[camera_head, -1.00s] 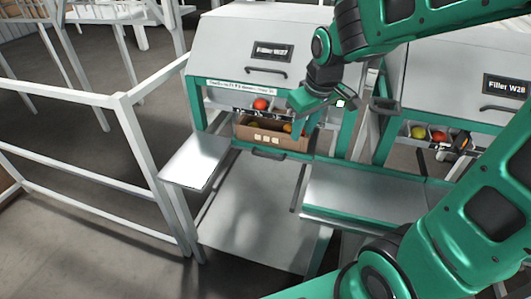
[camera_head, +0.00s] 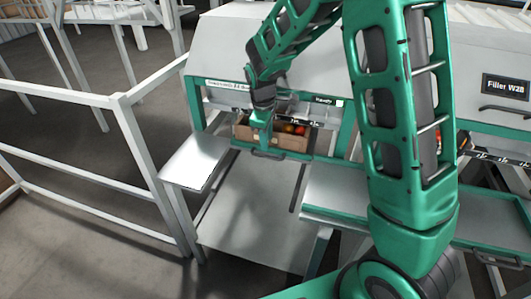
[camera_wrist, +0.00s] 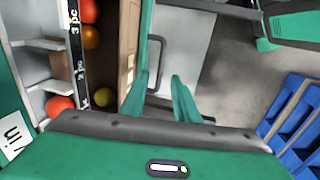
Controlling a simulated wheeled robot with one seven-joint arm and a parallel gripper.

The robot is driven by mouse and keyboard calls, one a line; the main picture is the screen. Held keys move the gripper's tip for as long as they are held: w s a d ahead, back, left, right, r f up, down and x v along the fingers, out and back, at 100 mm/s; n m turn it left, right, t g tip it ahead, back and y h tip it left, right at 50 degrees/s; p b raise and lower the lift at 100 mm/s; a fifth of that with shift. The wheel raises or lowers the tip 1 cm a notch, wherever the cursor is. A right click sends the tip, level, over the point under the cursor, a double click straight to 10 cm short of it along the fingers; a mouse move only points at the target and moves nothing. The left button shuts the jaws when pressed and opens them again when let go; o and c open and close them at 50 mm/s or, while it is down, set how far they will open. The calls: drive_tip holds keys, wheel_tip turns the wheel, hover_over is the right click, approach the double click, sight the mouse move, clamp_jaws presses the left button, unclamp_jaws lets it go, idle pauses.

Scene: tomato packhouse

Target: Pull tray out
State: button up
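The tray is a green-rimmed drawer under the left filler, with a dark bar handle (camera_head: 268,155) at its front. A cardboard box (camera_head: 287,141) with red and yellow tomatoes stands on it. In the wrist view the green tray edge (camera_wrist: 146,40) runs beside the box, and the handle (camera_wrist: 162,50) juts out from it. My gripper (camera_head: 262,141) points down just above the handle, in front of the box. In the wrist view my gripper (camera_wrist: 159,82) has its fingers apart, with the handle's near end in line with the gap. I cannot tell whether they touch it.
A small side shelf (camera_head: 195,161) is left of the tray, and a white rail fence (camera_head: 125,100) stands further left. A grey panel (camera_head: 262,215) lies below the handle. Filler W28 (camera_head: 500,95) is at right. Blue crates (camera_wrist: 300,115) show in the wrist view.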

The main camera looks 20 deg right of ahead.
sight(267, 157)
drive_tip(key=f, duration=0.5)
drive_tip(key=w+f, duration=0.1)
drive_tip(key=f, duration=0.1)
drive_tip(key=shift+d+f, duration=0.2)
drive_tip(key=shift+d, duration=0.2)
drive_tip(key=shift+w, duration=0.1)
clamp_jaws()
